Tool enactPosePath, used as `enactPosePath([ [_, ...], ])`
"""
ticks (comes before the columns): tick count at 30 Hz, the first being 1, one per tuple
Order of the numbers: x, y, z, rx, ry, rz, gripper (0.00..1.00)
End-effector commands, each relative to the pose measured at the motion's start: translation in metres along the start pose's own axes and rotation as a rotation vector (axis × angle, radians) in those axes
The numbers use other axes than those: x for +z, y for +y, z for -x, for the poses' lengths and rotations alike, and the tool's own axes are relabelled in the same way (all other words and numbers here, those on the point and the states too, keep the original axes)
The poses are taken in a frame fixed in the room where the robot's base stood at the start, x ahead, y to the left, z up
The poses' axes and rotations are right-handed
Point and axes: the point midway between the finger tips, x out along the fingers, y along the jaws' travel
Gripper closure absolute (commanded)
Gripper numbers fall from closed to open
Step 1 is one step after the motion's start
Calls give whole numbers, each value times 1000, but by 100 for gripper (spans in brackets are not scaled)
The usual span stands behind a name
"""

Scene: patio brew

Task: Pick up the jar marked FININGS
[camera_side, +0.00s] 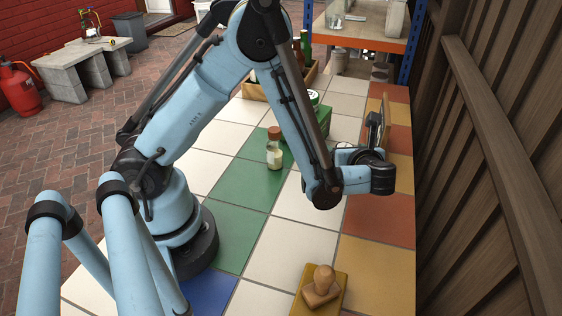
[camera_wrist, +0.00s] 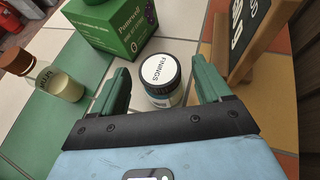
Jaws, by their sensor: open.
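The jar marked FININGS (camera_wrist: 161,78) shows in the wrist view, with a dark rim and a white lid label. It stands upright on the tiles. My gripper (camera_wrist: 164,84) is open, its two green fingers on either side of the jar, with gaps visible between jar and fingers. The jar is not in clear view from the side, where my wrist and forearm cover that area.
A green box (camera_wrist: 122,25) stands close behind the jar. A small bottle with a brown cap (camera_wrist: 57,82) is to the left; it also shows in the side view (camera_side: 274,150). A wooden-framed chalkboard (camera_wrist: 240,35) stands close at right.

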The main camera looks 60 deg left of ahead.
Motion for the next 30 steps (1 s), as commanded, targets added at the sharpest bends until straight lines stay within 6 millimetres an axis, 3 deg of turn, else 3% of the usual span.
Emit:
enactPosePath([
  [5,0,0,-19,0,0,1,23],
  [13,0,0,-21,0,0,0,25],
  [25,0,0,-20,-1,1,0,86],
  [30,0,0,-20,-1,2,0,86],
])
